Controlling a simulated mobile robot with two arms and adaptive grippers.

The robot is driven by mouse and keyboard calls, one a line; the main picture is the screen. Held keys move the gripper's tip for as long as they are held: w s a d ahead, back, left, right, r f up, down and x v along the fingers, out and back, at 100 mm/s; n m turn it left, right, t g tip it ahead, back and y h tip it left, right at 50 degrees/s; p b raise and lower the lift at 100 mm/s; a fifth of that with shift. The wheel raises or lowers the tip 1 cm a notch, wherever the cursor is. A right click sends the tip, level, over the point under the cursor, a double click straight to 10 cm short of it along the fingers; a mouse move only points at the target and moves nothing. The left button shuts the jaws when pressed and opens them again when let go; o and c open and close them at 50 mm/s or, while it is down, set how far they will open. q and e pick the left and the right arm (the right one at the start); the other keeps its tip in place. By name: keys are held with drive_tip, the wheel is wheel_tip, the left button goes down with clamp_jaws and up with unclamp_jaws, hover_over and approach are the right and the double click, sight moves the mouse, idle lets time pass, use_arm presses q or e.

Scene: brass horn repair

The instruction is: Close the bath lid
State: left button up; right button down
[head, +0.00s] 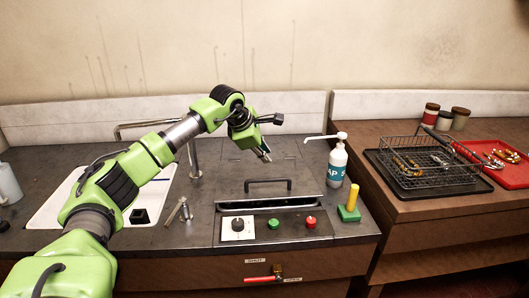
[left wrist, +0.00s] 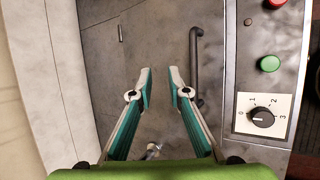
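The bath lid (head: 232,186) is a dark grey panel in the worktop, in the middle of the head view. A black bar handle (head: 268,182) stands on it. A long dark slot (head: 272,204) shows between the lid and the control panel; I cannot tell how deep it is. My left gripper (head: 265,156) hangs above and behind the handle, pointing down. In the left wrist view its two fingers (left wrist: 161,72) are apart with nothing between them, and the handle (left wrist: 196,65) lies just right of them, apparently untouched. My right gripper is not in view.
The control panel (head: 258,232) has a dial, a green button and a red button. A pump bottle (head: 337,165) and a green block with yellow peg (head: 349,208) stand right of the lid. A sink (head: 48,208) is left. A wire basket (head: 425,161) sits further right.

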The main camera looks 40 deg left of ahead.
use_arm(q)
drive_tip(key=v, duration=1.1)
drive_tip(key=shift+a+r, duration=0.15)
drive_tip(key=shift+r, duration=0.1)
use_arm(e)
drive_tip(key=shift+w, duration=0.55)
use_arm(q)
drive_tip(key=shift+s, duration=0.1)
